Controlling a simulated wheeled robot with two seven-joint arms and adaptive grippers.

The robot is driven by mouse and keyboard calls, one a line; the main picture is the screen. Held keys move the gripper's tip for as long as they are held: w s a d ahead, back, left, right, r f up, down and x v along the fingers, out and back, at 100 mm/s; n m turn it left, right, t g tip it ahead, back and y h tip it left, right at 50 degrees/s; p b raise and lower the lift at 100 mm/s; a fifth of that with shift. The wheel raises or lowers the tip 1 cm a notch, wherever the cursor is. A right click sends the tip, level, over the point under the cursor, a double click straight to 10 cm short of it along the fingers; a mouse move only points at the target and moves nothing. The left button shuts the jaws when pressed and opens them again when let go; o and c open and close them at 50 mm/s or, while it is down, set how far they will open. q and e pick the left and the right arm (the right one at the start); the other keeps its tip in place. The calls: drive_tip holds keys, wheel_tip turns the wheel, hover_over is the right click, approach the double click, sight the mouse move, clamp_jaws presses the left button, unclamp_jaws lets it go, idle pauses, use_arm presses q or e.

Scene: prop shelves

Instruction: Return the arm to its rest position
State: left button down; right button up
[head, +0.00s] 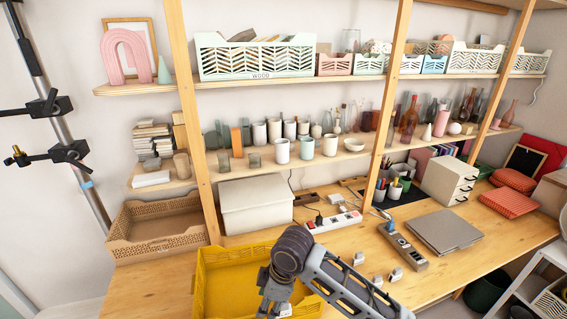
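My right arm (340,284) comes in from the lower right and bends at a dark joint above the yellow crate (218,262). From that joint my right gripper (273,301) points down over the crate's inside at the bottom edge of the view. Its fingers are too hidden and cut off to tell whether they are open or shut, or whether they hold anything. A small whitish patch shows beside it, too small to identify. My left gripper is not in view.
A wooden desk (490,238) carries a tan crate (160,240), a beige box (256,203), a power strip (333,222), a grey laptop-like slab (445,232) and a drawer box (447,182). Wooden posts and shelves with cups, bottles and baskets stand behind. A tripod pole (75,150) stands left.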

drive_tip(key=s+d+f+m+t+h, duration=0.1)
drive_tip(key=s+d+f+m, duration=0.3)
drive_tip(key=d, duration=0.5)
drive_tip(key=s+d+f+m+t+h, duration=0.1)
drive_tip(key=s+d+m, duration=0.4)
drive_tip(key=d, duration=0.4)
drive_tip(key=s+d+f+m+t+h, duration=0.1)
drive_tip(key=s+d+f+m, duration=0.2)
drive_tip(key=d+m, duration=0.45)
wheel_tip(320, 180, down, 34)
drive_tip(key=s+n+g+b, duration=0.1)
drive_tip(key=s, duration=0.1)
drive_tip(key=s+d+f, duration=0.2)
drive_tip(key=s+f, duration=0.8)
drive_tip(key=s, duration=0.1)
drive_tip(key=s+d+f+g+b, duration=0.1)
drive_tip(key=s+d+f, duration=0.1)
drive_tip(key=s+f, duration=0.9)
drive_tip(key=shift+s+d+f+g, duration=0.2)
drive_tip(key=shift+s+d+g, duration=0.1)
drive_tip(key=shift+d, duration=0.1)
idle(0.9)
